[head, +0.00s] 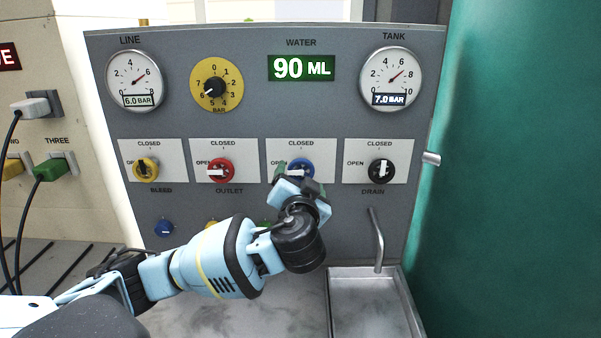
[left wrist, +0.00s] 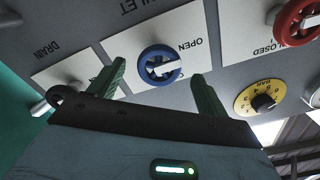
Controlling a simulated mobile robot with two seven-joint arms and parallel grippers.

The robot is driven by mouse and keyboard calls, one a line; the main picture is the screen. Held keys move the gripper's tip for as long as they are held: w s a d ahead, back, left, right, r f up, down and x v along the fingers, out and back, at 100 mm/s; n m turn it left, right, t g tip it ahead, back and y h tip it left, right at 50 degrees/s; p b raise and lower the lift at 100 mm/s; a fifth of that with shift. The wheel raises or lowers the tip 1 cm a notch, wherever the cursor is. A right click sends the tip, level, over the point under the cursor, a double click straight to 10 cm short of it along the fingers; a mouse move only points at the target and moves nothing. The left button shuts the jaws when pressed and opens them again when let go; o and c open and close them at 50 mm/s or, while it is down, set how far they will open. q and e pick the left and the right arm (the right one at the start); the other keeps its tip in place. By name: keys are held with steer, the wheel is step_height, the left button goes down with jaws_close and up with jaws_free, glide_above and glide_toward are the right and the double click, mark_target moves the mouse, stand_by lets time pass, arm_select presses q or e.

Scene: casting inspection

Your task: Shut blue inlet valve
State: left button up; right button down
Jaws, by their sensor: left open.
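The blue inlet valve (head: 301,167) is a round knob with a white handle on a white plate in the grey panel. Its handle points left, toward OPEN, with CLOSED printed above the knob. My left gripper (head: 297,179) is at the lower front of this valve and partly covers it and its name label. In the left wrist view, which is turned over, the blue valve (left wrist: 157,65) shows between and beyond the two green fingers of my open left gripper (left wrist: 158,72). The handle there points right, toward OPEN. I cannot tell whether a finger touches the knob. My right gripper is out of view.
The red outlet valve (head: 219,171) is left of the blue one, the yellow bleed valve (head: 146,169) farther left, the black drain valve (head: 381,171) right. The line gauge (head: 135,80) reads 6.0 bar, the tank gauge (head: 391,79) 7.0 bar. A spout (head: 376,240) stands over a metal sink (head: 412,305).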

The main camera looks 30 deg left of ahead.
mark_target(300, 174)
arm_select(q)
steer(key=shift+x, duration=2.1)
steer(key=c, duration=1)
